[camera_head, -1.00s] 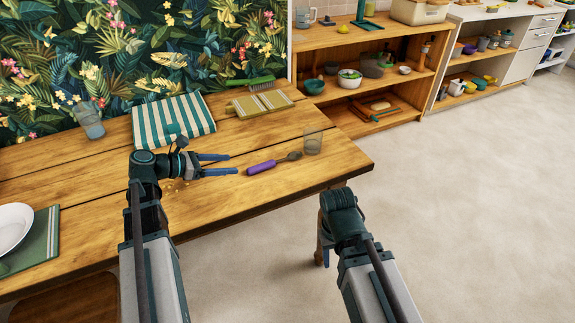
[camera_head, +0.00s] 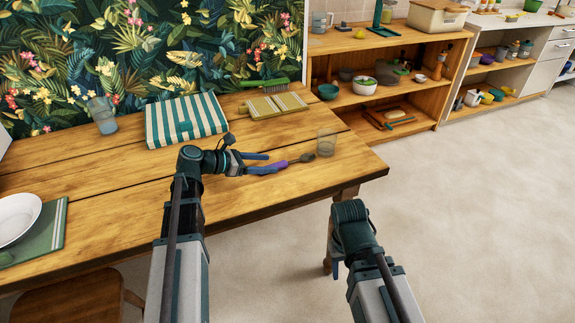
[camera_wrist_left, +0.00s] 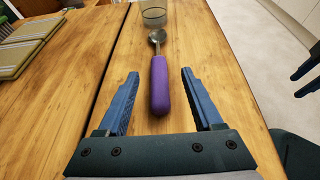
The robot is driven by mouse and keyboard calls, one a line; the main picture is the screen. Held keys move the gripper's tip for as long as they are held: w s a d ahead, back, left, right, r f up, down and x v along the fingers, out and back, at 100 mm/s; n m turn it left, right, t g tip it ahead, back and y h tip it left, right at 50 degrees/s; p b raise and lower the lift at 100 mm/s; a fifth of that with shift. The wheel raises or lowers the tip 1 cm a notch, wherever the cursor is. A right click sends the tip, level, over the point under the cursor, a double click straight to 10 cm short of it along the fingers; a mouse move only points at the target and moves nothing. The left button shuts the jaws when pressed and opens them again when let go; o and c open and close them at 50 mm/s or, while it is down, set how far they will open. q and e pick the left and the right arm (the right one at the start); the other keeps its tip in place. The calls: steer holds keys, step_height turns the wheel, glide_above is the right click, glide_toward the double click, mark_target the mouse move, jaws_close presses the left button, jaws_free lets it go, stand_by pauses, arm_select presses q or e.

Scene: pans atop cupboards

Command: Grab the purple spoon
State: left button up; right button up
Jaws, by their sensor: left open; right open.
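The purple spoon (camera_head: 271,168) lies on the wooden table near its right end, with its grey metal bowl pointing away from my left gripper (camera_head: 265,164). In the left wrist view the purple handle (camera_wrist_left: 159,85) shows between the two blue fingers of my left gripper (camera_wrist_left: 160,78), with a gap on each side. The left gripper is open and holds nothing. My right gripper (camera_head: 330,268) is low beside the table's right end, away from the spoon; its fingers are mostly hidden behind its wrist.
A clear glass (camera_head: 326,143) stands just beyond the spoon's bowl. A striped cloth (camera_head: 186,120), a green-yellow folded mat (camera_head: 274,105) and a green brush (camera_head: 264,84) lie behind. A plate (camera_head: 15,217) is at far left. Open shelves (camera_head: 440,80) stand behind; the floor at right is clear.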

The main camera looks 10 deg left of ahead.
mark_target(277, 164)
arm_select(q)
steer(key=b+x, duration=0.1)
steer(key=x, duration=0.3)
steer(key=shift+w+f+b, duration=0.25)
steer(key=shift+b, duration=0.05)
steer(key=shift+r, duration=0.1)
jaws_close()
